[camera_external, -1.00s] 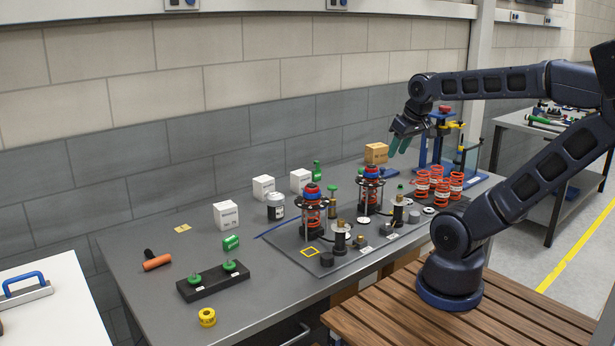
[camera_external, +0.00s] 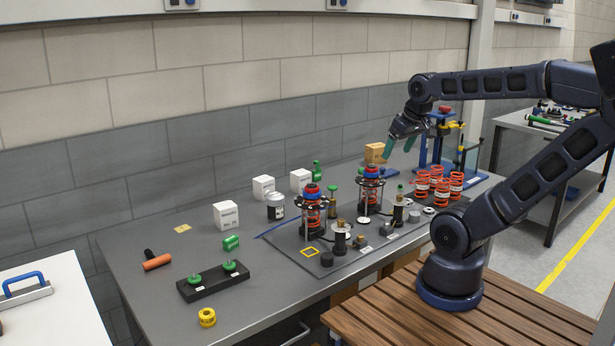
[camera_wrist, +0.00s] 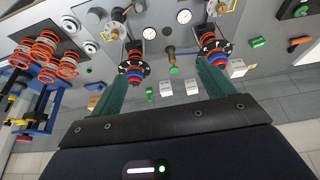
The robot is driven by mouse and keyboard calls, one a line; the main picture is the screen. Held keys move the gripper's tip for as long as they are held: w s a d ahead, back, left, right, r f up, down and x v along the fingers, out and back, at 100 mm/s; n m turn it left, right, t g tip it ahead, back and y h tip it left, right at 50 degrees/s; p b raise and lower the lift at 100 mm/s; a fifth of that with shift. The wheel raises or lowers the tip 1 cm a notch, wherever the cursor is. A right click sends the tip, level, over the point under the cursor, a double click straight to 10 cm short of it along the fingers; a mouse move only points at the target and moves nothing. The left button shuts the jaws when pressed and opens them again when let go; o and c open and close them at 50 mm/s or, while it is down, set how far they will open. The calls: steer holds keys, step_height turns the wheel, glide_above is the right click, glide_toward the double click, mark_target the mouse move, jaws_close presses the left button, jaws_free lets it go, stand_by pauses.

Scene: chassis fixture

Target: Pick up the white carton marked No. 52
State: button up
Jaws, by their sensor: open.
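Three white cartons stand on the grey bench along the wall: a left one (camera_external: 226,215), a middle one (camera_external: 263,188) and a right one (camera_external: 300,180). Their printed numbers are too small to read, so I cannot tell which is No. 52. White cartons also show in the wrist view, one at the right (camera_wrist: 236,68) and two nearer the middle (camera_wrist: 191,87). My gripper (camera_external: 400,146) is open and empty, its green fingers apart, above the far right part of the bench. It is well to the right of the white cartons, near a brown carton (camera_external: 376,152).
Spring assemblies with red and blue tops (camera_external: 312,208) stand on a dark plate in front of the cartons. Orange springs (camera_external: 440,190) and a blue press frame (camera_external: 425,155) are at the right.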

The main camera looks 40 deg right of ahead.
steer(key=shift+w, duration=0.1)
steer(key=w+r+m+g, duration=0.1)
steer(key=w+r+m, duration=0.1)
steer(key=w, duration=0.5)
steer(key=w+r+m, duration=0.2)
steer(key=w+r, duration=0.1)
steer(key=w, duration=0.5)
steer(key=m+g+h, duration=0.3)
steer(key=m+h, duration=0.1)
steer(key=m, duration=0.8)
glide_above(263, 179)
steer(key=a, duration=0.3)
step_height(263, 179, down, 23)
steer(key=shift+s+d+r, duration=0.1)
steer(key=shift+d, duration=0.05)
steer(key=shift+m+h, duration=0.3)
steer(key=shift+m, duration=0.1)
steer(key=x, duration=1.1)
steer(key=shift+f, duration=0.4)
